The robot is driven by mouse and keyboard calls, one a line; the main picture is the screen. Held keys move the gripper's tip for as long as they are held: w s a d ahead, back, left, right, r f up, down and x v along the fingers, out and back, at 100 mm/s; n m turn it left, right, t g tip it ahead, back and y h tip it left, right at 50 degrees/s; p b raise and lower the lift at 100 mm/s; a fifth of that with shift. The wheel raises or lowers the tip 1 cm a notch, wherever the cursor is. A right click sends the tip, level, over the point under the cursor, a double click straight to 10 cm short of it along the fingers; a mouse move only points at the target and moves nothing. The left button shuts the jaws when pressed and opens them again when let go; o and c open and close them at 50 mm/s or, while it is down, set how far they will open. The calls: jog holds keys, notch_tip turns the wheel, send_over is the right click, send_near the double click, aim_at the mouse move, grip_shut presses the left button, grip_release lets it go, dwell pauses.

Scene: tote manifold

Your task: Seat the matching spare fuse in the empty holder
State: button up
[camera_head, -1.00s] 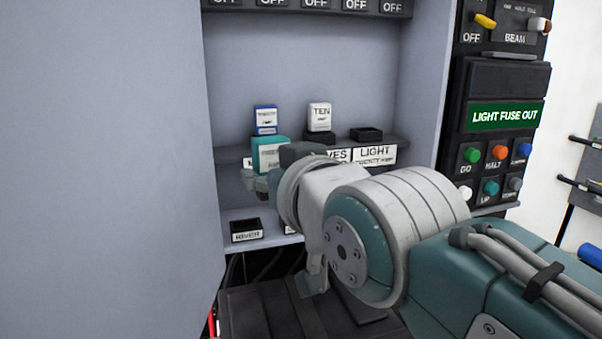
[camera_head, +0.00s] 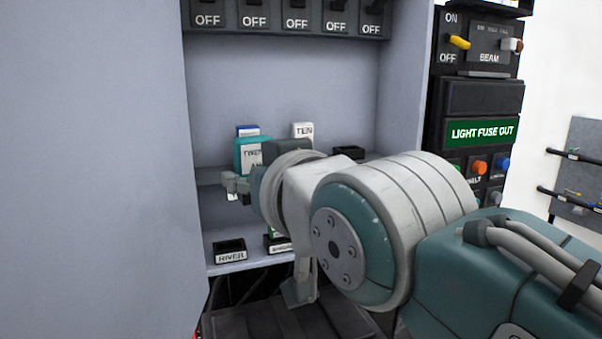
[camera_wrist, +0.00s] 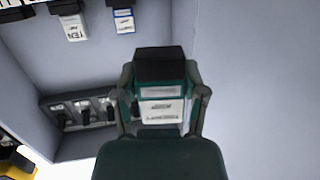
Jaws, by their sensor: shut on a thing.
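My gripper (camera_wrist: 161,84) is shut on a teal fuse (camera_head: 249,152) with a white label that seems to read TWENTY. In the wrist view, the teal fuse (camera_wrist: 162,107) is upright between the two fingers. In the head view it is in front of the upper shelf, overlapping a blue fuse (camera_head: 247,131). A white fuse marked TEN (camera_head: 302,131) stands to its right. The empty black holder (camera_head: 348,152) is farther right on that shelf; my arm hides its label and the shelf front below it.
On the lower shelf are an empty RIVER holder (camera_head: 230,250) and another holder (camera_head: 278,243) partly hidden by my arm. A row of OFF switches (camera_head: 295,17) hangs above. The cabinet wall (camera_head: 95,150) is close on the left. A green sign (camera_head: 482,132) reads LIGHT FUSE OUT.

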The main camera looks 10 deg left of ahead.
jog(key=s+f+v, duration=0.1)
jog(key=v, duration=0.5)
jog(key=shift+s+a, duration=0.15)
jog(key=shift+a, duration=0.05)
dwell(0.4)
jog(key=shift+r, duration=0.1)
